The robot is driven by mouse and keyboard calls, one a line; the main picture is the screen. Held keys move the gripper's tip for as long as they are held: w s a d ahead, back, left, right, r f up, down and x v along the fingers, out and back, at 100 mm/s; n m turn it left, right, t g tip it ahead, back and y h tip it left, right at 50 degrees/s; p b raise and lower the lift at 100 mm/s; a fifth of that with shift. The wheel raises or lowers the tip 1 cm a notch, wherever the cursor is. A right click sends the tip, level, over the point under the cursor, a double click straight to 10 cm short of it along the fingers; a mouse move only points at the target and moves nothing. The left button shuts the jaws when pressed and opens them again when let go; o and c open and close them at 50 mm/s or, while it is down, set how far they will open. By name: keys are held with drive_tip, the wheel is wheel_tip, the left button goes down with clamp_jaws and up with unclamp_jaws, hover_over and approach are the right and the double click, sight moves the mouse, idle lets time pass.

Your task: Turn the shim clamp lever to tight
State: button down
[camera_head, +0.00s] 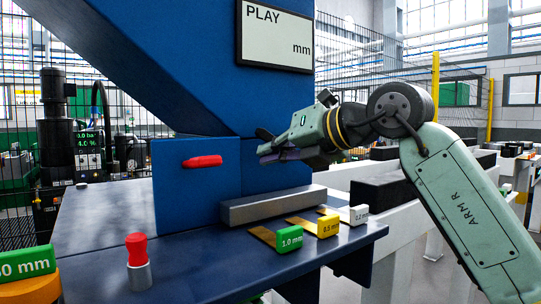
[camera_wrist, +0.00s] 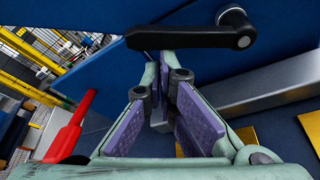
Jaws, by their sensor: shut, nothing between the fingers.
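A black lever (camera_wrist: 190,37) lies nearly level across the top of the wrist view, with its round pivot (camera_wrist: 235,29) at its right end on a blue surface. In the head view, a dark end, probably of this lever (camera_head: 264,134), shows just beside my gripper (camera_head: 266,154); the rest is hidden. My gripper is shut and empty, its purple pads (camera_wrist: 200,118) converging below the lever in the wrist view. I cannot tell whether it touches the lever. A red handle (camera_head: 202,161) sticks out from the blue panel, left of my gripper; it also shows in the wrist view (camera_wrist: 68,128).
A grey steel bar (camera_head: 273,205) lies on the blue table (camera_head: 200,270), below my gripper. Green (camera_head: 290,239), yellow (camera_head: 328,226) and white (camera_head: 359,214) tagged shims lie before it. A red-topped post (camera_head: 138,250) stands front left. A display (camera_head: 274,38) reads "PLAY mm".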

sight(267, 133)
drive_tip(key=r+m, duration=0.1)
drive_tip(key=r+m+y+p, duration=0.1)
drive_tip(key=w+d+r+m+y, duration=0.1)
drive_tip(key=m, duration=0.1)
drive_tip(key=shift+d+r+g+p, duration=0.1)
drive_tip(key=shift+r+g+p, duration=0.15)
drive_tip(key=shift+g+p, duration=0.1)
drive_tip(key=shift+w+d+r+m+t+y+p, duration=0.2)
drive_tip(key=shift+w+d+r+m+y, duration=0.15)
drive_tip(key=shift+m, duration=0.6)
drive_tip(key=shift+w+d+r+m+t+y+p, duration=0.15)
drive_tip(key=shift+d+r+m+y, duration=0.25)
drive_tip(key=shift+m, duration=0.5)
drive_tip(key=shift+w+d+r+m+t+y+p, duration=0.1)
drive_tip(key=shift+w+d+r+m+y+p, duration=0.25)
drive_tip(key=shift+m, duration=0.6)
drive_tip(key=shift+d, duration=0.15)
